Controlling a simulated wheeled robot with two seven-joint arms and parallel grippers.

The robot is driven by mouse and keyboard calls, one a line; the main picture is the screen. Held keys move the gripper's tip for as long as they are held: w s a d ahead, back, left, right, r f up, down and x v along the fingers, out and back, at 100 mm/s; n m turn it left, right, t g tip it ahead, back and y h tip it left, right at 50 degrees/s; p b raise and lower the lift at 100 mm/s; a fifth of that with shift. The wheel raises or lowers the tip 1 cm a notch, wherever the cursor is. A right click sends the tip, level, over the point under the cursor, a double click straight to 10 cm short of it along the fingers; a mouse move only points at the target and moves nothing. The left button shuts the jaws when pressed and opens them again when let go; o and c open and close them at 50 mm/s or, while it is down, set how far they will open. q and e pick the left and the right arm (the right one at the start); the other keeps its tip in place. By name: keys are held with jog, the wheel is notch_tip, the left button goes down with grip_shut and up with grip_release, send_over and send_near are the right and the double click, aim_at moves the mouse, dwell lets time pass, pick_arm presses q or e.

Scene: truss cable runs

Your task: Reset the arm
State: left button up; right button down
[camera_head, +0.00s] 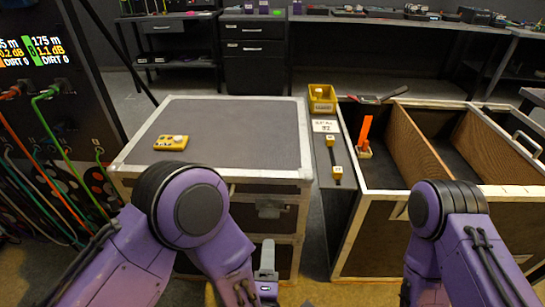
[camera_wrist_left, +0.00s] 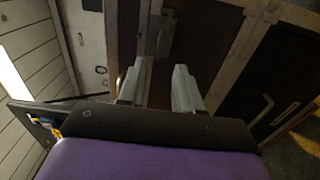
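My purple left arm comes in from the left in the head view and bends down in front of the grey-topped case. Its gripper (camera_head: 266,262) hangs low at the bottom edge, before the case's front; one grey finger shows there. In the left wrist view the two grey fingers of the left gripper (camera_wrist_left: 158,80) stand apart with nothing between them. A dark panel with a metal latch lies beyond them. My right arm bends down at the lower right, in front of the open crate. Its gripper is out of the frame.
The case (camera_head: 235,135) carries a yellow device (camera_head: 171,142). The open crate (camera_head: 432,188) at right holds an orange upright piece (camera_head: 365,133). A yellow bin (camera_head: 322,98) stands behind a narrow shelf. A rack with colored cables (camera_head: 40,140) is close at left.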

pick_arm(q)
jog(key=s+a+f+m+g+y, duration=0.1)
jog(key=s+a+f+m+g, duration=0.4)
jog(key=a+f, duration=0.4)
jog(key=s+a+f+m+g, duration=0.4)
jog(key=a+f+m+g, duration=0.25)
jog(key=a+f, duration=0.2)
jog(key=s+a+f+g+y, duration=0.2)
jog(key=s+a+f+g, duration=0.1)
jog(key=s+a, duration=0.65)
notch_tip(320, 180, up, 13)
jog(key=a+p, duration=0.1)
jog(key=p, duration=1.2)
jog(key=shift+s+f+n+y, duration=0.15)
jog(key=shift+f+n+y, duration=0.05)
jog(key=shift+n+y, duration=0.2)
jog(key=shift+o, duration=0.3)
jog(key=shift+a, duration=0.1)
